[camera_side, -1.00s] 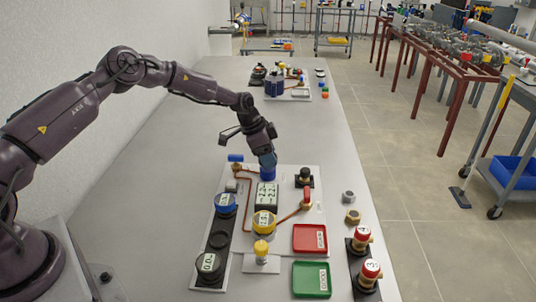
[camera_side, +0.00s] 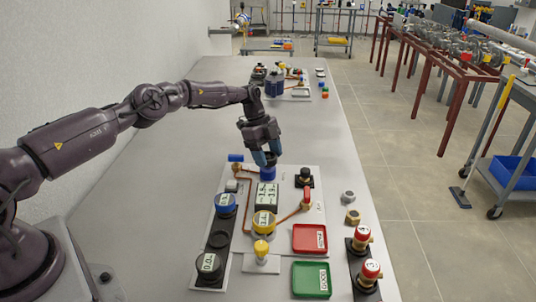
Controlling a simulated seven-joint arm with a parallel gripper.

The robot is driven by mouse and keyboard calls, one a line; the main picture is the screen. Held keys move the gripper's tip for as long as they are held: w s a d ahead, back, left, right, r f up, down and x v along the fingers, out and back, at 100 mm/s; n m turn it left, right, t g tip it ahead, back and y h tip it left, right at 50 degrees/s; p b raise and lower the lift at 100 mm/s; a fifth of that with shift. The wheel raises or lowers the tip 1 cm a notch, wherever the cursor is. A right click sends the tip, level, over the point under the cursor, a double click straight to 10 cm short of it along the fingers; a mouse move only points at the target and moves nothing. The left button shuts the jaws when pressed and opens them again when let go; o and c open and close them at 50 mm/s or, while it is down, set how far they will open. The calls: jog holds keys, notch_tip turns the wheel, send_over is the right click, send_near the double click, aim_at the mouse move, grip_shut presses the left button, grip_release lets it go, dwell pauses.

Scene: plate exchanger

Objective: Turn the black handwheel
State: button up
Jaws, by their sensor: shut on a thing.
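My gripper (camera_side: 267,163) points down, with its fingers shut around the top of a blue knob (camera_side: 267,174) at the back of the white panel (camera_side: 290,235). The fingers hide part of the knob. A black knob (camera_side: 305,177) on a square black base stands to the right, apart from my gripper; it may be the black handwheel. A flat black round part (camera_side: 218,240) lies on the dark strip at the left of the panel.
Red (camera_side: 310,238) and green (camera_side: 311,279) trays lie nearer.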

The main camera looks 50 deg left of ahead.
jog(key=shift+m, duration=0.4)
jog(key=o, duration=0.9)
jog(key=shift+v, duration=3.8)
jog(key=shift+w+d, duration=0.1)
jog(key=shift+w, duration=0.05)
